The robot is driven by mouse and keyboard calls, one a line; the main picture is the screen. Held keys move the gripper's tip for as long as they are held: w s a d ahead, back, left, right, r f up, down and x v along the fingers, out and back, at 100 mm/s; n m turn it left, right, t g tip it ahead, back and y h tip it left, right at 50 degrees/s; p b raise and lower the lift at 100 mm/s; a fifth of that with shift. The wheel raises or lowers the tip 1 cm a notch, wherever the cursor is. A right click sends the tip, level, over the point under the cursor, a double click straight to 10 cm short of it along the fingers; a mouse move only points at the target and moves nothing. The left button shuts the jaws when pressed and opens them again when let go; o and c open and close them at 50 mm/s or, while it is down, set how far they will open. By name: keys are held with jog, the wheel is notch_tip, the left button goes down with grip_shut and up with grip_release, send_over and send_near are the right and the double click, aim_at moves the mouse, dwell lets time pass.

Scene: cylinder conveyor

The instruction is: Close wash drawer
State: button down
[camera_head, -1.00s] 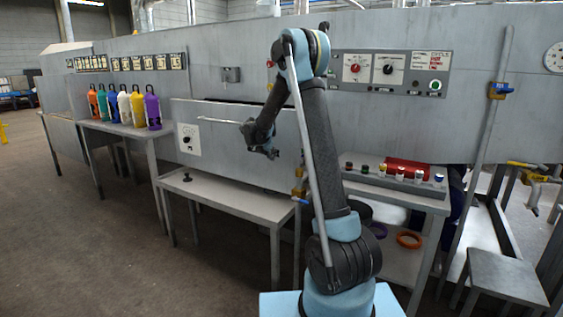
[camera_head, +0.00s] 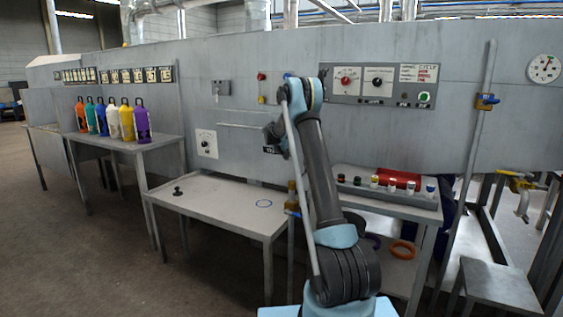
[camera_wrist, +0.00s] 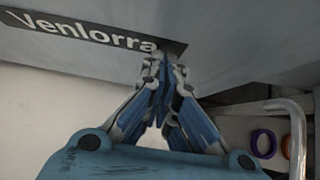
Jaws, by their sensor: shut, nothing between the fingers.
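The wash drawer front (camera_head: 232,150) is a grey panel with a long thin handle bar (camera_head: 240,125) along its upper part. In the head view it looks flush with the grey machine wall, with no dark gap along its top. My gripper (camera_head: 272,138) is at the right part of this front, partly hidden by my arm. In the wrist view my gripper (camera_wrist: 160,75) is shut and empty, its blue fingertips together close to a grey panel (camera_wrist: 240,40) with a "Venlorra" label (camera_wrist: 85,32). I cannot tell whether the fingertips touch it.
A low table (camera_head: 215,205) with a black knob and a blue ring stands below the drawer. Several coloured bottles (camera_head: 112,119) stand on the left table. To the right, a shelf holds a red case (camera_head: 398,179) and small caps, with an orange ring (camera_head: 402,249) lower down.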

jog(key=shift+w+d+r, duration=0.1)
jog(key=shift+w+d, duration=0.55)
jog(key=shift+w, duration=0.3)
